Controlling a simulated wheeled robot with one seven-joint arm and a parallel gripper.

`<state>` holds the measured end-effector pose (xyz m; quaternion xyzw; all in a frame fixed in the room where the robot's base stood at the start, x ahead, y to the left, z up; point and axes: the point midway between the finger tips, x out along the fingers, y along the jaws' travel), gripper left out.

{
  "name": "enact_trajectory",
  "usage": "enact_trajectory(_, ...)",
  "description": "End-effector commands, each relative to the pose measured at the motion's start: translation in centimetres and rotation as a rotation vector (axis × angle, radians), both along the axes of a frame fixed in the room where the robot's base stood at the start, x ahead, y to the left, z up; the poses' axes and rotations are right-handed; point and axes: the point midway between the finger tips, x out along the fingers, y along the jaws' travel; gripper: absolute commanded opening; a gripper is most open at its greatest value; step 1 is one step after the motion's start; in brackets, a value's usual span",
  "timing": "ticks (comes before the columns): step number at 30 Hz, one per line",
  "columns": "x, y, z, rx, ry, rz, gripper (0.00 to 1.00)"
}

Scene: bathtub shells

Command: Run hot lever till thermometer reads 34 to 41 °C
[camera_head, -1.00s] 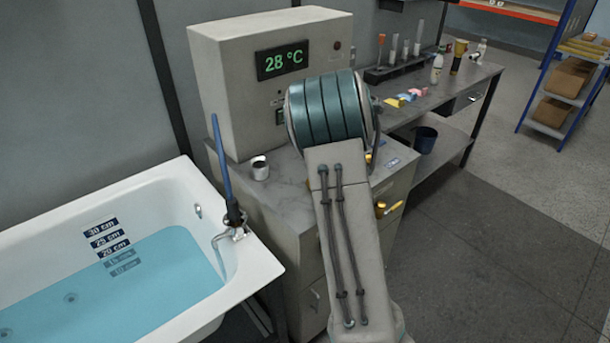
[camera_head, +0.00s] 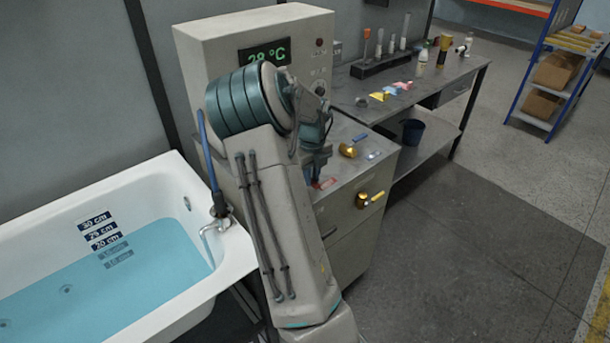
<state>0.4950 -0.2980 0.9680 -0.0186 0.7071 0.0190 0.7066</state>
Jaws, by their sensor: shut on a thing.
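The green display (camera_head: 264,53) on the grey box (camera_head: 205,50) seems to read 28 °C; my arm covers its lower edge. My gripper (camera_head: 317,174) points down at the cabinet top (camera_head: 335,140), beside a red label (camera_head: 326,183). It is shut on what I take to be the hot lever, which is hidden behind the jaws. A brass valve with a blue lever (camera_head: 359,138) stands to the right, near a blue label (camera_head: 372,155). The white tub (camera_head: 150,165) holds blue water (camera_head: 150,265) near the 20 cm mark.
A metal spout (camera_head: 213,228) and an upright blue rod (camera_head: 208,155) are at the tub's right rim. A brass valve with a yellow lever (camera_head: 377,196) sticks out of the cabinet front. A workbench (camera_head: 420,90) holds tubes and bottles. The floor (camera_head: 450,240) at right is clear.

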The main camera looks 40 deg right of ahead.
Motion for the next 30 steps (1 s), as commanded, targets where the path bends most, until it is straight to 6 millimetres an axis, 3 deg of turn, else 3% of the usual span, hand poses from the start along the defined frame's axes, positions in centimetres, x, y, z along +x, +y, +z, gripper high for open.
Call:
enact_trajectory(9, -0.1, 0.0, 0.0, 0.001, 0.002, -0.006, 0.0)
enact_trajectory(10, -0.1, 0.0, 0.0, 0.001, 0.002, -0.006, 0.26)
enact_trajectory(12, -0.1, 0.1, 0.0, 0.001, 0.001, -0.005, 0.4)
enact_trajectory(23, 0.1, 0.1, 0.6, -0.001, -0.002, 0.001, 0.4)
enact_trajectory(30, 0.2, 0.1, 4.8, -0.003, -0.004, 0.002, 0.4)
